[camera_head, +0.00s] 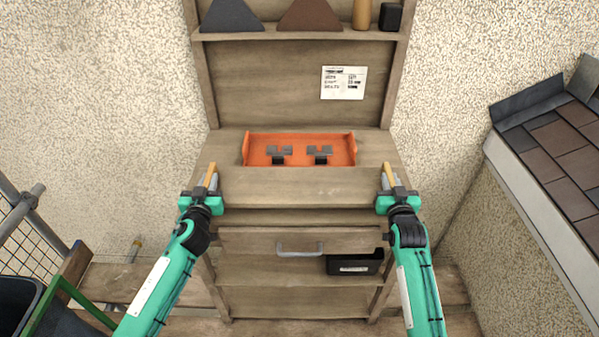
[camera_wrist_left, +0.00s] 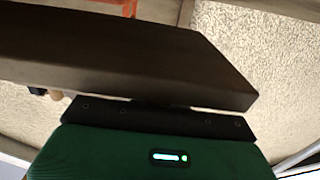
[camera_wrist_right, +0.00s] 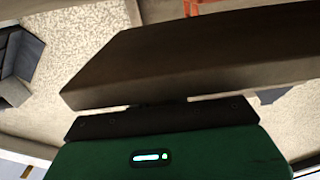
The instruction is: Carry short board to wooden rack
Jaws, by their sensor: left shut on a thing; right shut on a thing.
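The short board (camera_head: 300,187) is a plain brown plank lying crosswise in front of the wooden rack (camera_head: 290,85). My left gripper (camera_head: 208,186) is shut on its left end. My right gripper (camera_head: 390,184) is shut on its right end. The board looks dark in the left wrist view (camera_wrist_left: 110,50) and in the right wrist view (camera_wrist_right: 190,60). It looks roughly level across both grippers. It hides the front of the rack's worktop, and I cannot tell whether it touches the rack.
An orange tray (camera_head: 250,150) with dark metal pieces stands on the worktop. Below are a drawer with a grey handle (camera_head: 300,249) and a black bin (camera_head: 355,264). A tiled roof section (camera_head: 560,150) is at the right, mesh scaffolding (camera_head: 30,245) at the left.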

